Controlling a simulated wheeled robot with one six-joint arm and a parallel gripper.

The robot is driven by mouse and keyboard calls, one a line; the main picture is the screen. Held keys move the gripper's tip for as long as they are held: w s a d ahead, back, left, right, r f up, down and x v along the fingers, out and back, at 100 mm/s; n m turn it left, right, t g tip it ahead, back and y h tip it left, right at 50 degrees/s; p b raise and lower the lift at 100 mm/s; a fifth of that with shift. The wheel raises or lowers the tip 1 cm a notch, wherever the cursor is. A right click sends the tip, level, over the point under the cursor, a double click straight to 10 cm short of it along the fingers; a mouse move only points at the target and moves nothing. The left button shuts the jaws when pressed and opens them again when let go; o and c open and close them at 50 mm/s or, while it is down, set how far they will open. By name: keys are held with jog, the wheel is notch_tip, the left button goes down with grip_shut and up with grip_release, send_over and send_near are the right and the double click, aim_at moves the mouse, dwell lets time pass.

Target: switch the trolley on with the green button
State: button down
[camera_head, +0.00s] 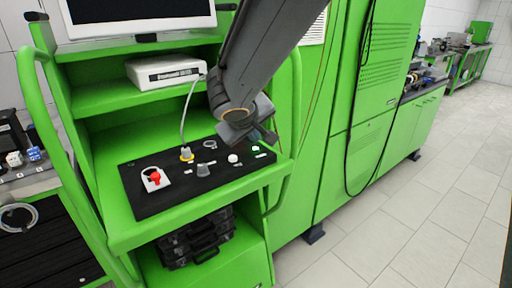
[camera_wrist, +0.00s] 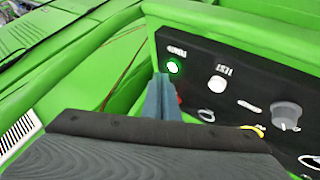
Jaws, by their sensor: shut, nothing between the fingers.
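The green button (camera_head: 256,148) sits at the right end of the black control panel (camera_head: 150,205) on the green trolley (camera_head: 115,235). In the wrist view the green button (camera_wrist: 173,67) has a bright green ring around a pale centre. My gripper (camera_head: 270,138) is shut and empty, just above the panel's right end. In the wrist view my gripper's fingertips (camera_wrist: 162,79) are just left of and below the button. I cannot tell whether they touch the panel. The button's face is not covered.
A white button (camera_head: 233,158), a grey knob (camera_head: 203,170) and a red emergency stop (camera_head: 155,178) are also on the panel. A cable rises from the panel to a white device (camera_head: 165,71) on the shelf. A tall green cabinet (camera_head: 345,150) stands to the right.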

aim_at(255, 154)
notch_tip(255, 154, up, 6)
jog(key=p, duration=0.3)
dwell(0.5)
jog(key=s+d+f+m+g+y, duration=0.1)
jog(key=s+d+f+m+g, duration=0.2)
jog(key=s+d+f, duration=0.5)
jog(key=s+d+f+m+g+y, duration=0.1)
jog(key=s+d+f+m+g, duration=0.2)
jog(key=s, duration=1)
jog(key=shift+s+d+f+g, duration=0.25)
jog(key=shift+d+f+g, duration=0.85)
jog(key=shift+d+f, duration=1.7)
jog(key=shift+d+r, duration=0.45)
